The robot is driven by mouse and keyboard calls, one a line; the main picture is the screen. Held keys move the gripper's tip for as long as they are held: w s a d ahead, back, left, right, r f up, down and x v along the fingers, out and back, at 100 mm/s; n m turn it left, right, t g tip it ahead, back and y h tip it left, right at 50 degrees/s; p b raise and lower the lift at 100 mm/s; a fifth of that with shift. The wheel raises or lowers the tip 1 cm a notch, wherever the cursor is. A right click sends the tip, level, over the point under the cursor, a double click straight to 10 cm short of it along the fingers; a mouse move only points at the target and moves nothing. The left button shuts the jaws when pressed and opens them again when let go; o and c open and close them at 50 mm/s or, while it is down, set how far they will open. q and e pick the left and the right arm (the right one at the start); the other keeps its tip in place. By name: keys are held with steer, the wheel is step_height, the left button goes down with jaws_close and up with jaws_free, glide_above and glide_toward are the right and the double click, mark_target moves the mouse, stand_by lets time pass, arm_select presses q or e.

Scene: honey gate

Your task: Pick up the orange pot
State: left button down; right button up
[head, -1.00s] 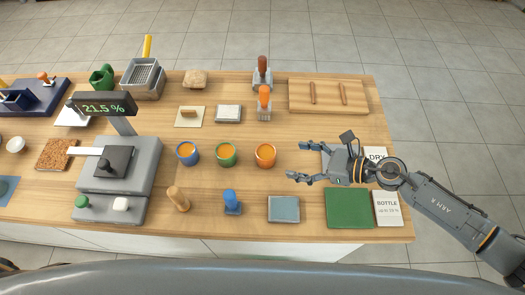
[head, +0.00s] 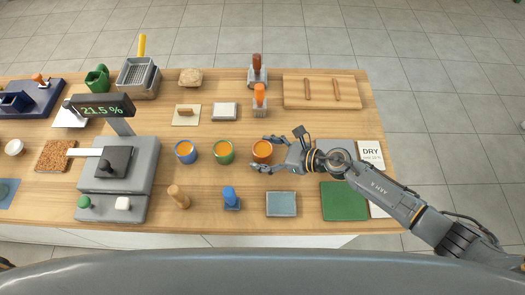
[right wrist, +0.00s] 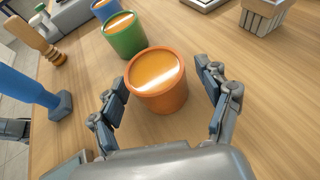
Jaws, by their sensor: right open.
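The orange pot (head: 262,152) stands upright on the wooden table, with amber honey inside up to near its rim. It is the rightmost of a row of three pots. My right gripper (head: 263,153) is open, with one finger on each side of the pot. In the right wrist view the orange pot (right wrist: 158,82) sits between the spread fingertips (right wrist: 165,82), and small gaps seem to show on both sides. My left gripper is not in view.
The green pot (head: 223,152) stands close to the left of the orange pot, with the blue pot (head: 186,152) beyond it. An orange-handled tool (head: 260,99) stands behind.

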mark_target(264, 149)
steer(key=c, duration=1.3)
steer(key=shift+c, duration=0.2)
steer(key=shift+r, duration=0.5)
step_height(264, 149, up, 2)
steer(key=shift+r+p, duration=0.25)
steer(key=shift+p, duration=0.35)
steer(key=s+a+r+p, duration=0.3)
steer(key=s+r+p, duration=0.4)
steer(key=s, duration=0.6)
step_height(264, 149, up, 3)
steer(key=shift+s+f, duration=0.2)
steer(key=shift+s, duration=0.15)
